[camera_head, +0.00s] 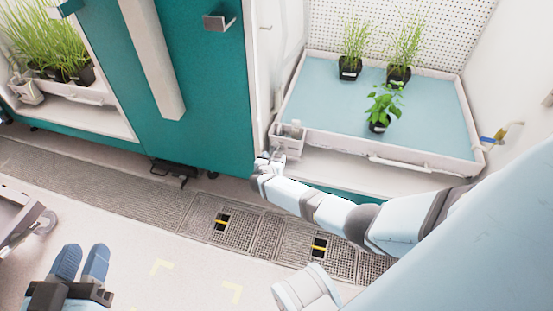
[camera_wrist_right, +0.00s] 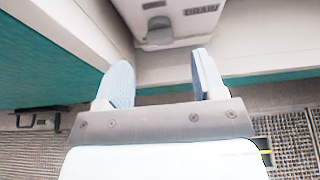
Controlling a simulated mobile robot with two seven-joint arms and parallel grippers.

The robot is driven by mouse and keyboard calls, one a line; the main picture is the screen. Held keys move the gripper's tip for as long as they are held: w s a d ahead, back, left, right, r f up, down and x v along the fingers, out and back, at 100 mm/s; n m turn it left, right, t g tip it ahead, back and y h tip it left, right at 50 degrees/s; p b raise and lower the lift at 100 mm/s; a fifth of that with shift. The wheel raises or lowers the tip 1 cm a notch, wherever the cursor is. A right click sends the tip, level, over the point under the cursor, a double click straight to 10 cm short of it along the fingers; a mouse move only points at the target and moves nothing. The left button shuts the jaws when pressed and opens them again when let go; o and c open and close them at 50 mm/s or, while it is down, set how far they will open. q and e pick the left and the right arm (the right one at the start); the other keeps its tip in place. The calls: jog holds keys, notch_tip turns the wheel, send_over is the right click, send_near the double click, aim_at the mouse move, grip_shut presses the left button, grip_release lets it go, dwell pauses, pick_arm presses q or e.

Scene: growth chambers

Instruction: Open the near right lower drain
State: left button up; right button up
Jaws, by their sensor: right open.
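The drain box (camera_head: 288,143) is a small pale box at the front left corner of the right chamber's blue-floored tray (camera_head: 300,98). In the right wrist view it is a white box marked DRAIN (camera_wrist_right: 195,22), with a grey-white tab or lever (camera_wrist_right: 158,36) on its face. My right gripper (camera_head: 268,160) is just in front of and below this box. Its two blue fingers (camera_wrist_right: 162,72) are apart and empty, short of the tab in the wrist view. My left gripper (camera_head: 82,248) is at the bottom left, over the floor, away from the chambers; its fingers lie close together.
The teal door (camera_head: 215,90) with a grey handle stands left of the drain box. Several potted plants are in the right tray. A valve with a blue and yellow handle (camera_head: 492,137) is at the right. The left chamber has another drain box (camera_head: 27,91). Floor grates (camera_head: 235,226) lie below.

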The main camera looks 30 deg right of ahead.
aim_at(278, 151)
jog(key=b+x, duration=0.2)
jog(key=x, duration=0.2)
jog(key=shift+f, duration=0.25)
jog(key=shift+w+d, duration=0.4)
jog(key=shift+d, duration=0.05)
pick_arm(q)
jog(key=shift+w+a+r+m+t+h, duration=0.15)
jog(key=shift+w+a+m+t+h, duration=0.15)
jog(key=shift+m, duration=0.3)
jog(key=shift+w+a+r+m+t+h, duration=0.1)
jog(key=shift+w+a+m+t, duration=0.1)
jog(key=shift+w+m+t, duration=0.3)
jog(key=shift+s, duration=0.1)
pick_arm(e)
jog(key=c, duration=0.9)
